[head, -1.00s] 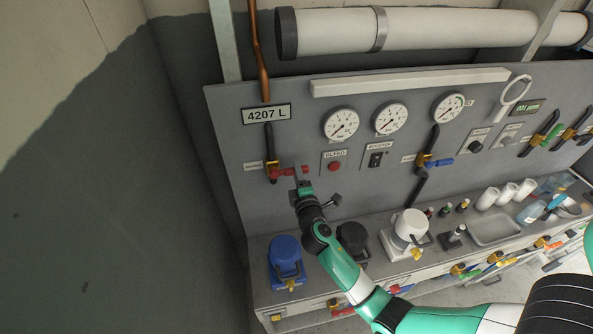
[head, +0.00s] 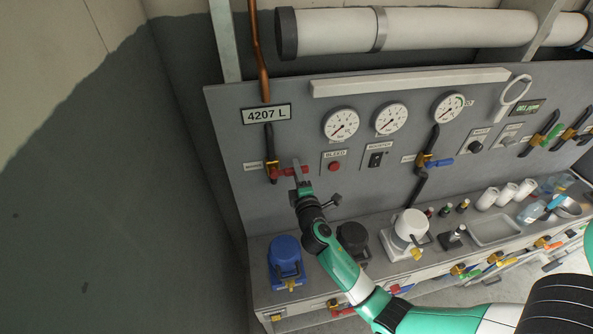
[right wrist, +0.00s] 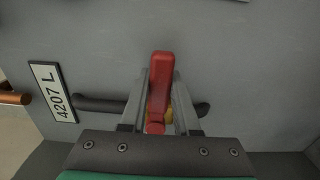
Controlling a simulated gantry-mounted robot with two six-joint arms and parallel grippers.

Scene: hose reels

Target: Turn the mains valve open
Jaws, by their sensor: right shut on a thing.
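The mains valve has a red lever (head: 280,172) on a brass body (head: 270,165), set in a black pipe on the grey panel at the left. In the head view the lever points right, roughly level, across the pipe. My right gripper (head: 299,172) is at the lever's outer end. In the right wrist view the red lever (right wrist: 159,82) lies between the two fingers of my right gripper (right wrist: 159,92), which is shut on it. The brass body (right wrist: 169,115) shows partly behind the lever and a finger. My left gripper is not in view.
A "4207 L" sign (head: 266,114) is above the valve. A red BLEED button (head: 334,167) and gauges (head: 341,124) are to the right. A blue-lidded container (head: 286,254) and a white one (head: 408,228) stand on the bench below. A blue-handled valve (head: 440,162) is farther right.

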